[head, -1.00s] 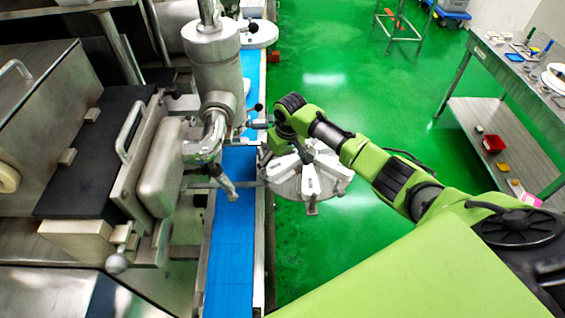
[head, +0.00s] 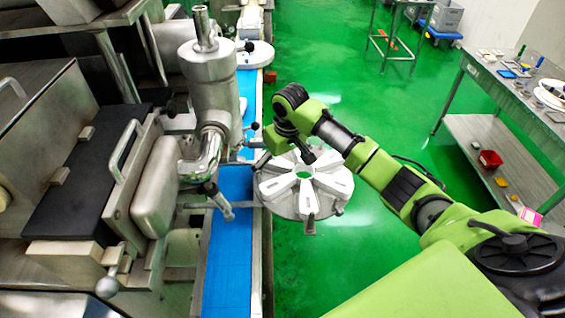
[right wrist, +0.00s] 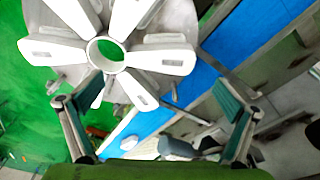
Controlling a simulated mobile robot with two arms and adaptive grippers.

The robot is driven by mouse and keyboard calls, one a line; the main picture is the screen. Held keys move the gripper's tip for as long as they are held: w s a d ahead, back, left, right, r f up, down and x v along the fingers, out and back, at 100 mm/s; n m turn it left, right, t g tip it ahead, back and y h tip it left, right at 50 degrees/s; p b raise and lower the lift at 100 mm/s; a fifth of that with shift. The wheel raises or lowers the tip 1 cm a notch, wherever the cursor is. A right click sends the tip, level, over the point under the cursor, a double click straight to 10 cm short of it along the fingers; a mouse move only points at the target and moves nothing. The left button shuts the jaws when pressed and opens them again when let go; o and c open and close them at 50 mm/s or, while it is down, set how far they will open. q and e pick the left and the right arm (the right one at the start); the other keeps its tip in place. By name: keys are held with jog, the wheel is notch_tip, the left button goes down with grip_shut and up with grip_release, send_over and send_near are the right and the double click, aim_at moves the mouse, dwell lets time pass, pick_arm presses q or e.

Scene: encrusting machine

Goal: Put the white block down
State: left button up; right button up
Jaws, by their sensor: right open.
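Several white wedge-shaped blocks (head: 332,182) lie in a ring on a round metal disc (head: 325,208) beside the blue conveyor. In the right wrist view the white blocks (right wrist: 160,60) surround a central hole that shows green floor. I cannot tell which of them is the task's block. My right gripper (head: 284,157) is over the far side of the disc in the head view, partly hidden by its own arm. In the right wrist view my right gripper (right wrist: 160,97) has its fingers wide apart with no block held between them. My left gripper is not in view.
The blue conveyor (head: 228,265) runs left of the disc. A steel machine (head: 212,95) with a handled spout stands close on its left. A steel table (head: 510,85) with small items is at the right. Green floor is clear between.

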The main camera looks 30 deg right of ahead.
jog(key=r, duration=0.4)
jog(key=shift+s, duration=0.35)
